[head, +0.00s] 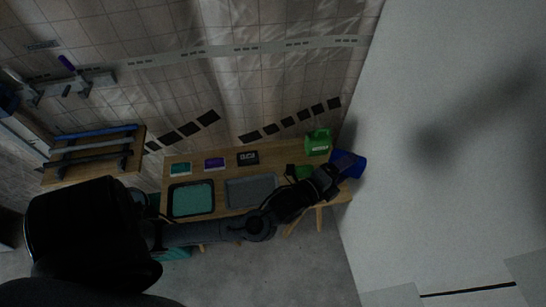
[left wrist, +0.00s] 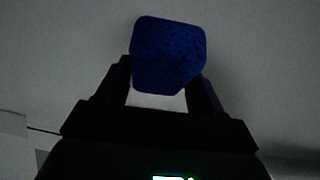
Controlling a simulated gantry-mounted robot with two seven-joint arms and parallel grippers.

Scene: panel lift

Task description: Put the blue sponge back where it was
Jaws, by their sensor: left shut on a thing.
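My left gripper (left wrist: 162,98) is shut on the blue sponge (left wrist: 169,54), a block with cut corners held between the two fingers in the left wrist view. In the head view the blue sponge (head: 348,164) is at the right end of the wooden table (head: 222,164), by the grey wall. My left gripper (head: 333,176) reaches it from the left, its arm passing over the table's front right part. I cannot tell whether the sponge touches the table or the wall. My right gripper is not in view.
On the table are a green container (head: 318,142), a teal-filled tray (head: 192,199), a grey tray (head: 250,190) and small teal, purple and black boxes along the back. A wooden rack with bars (head: 92,158) stands at left. A pale wall (head: 440,200) bounds the right.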

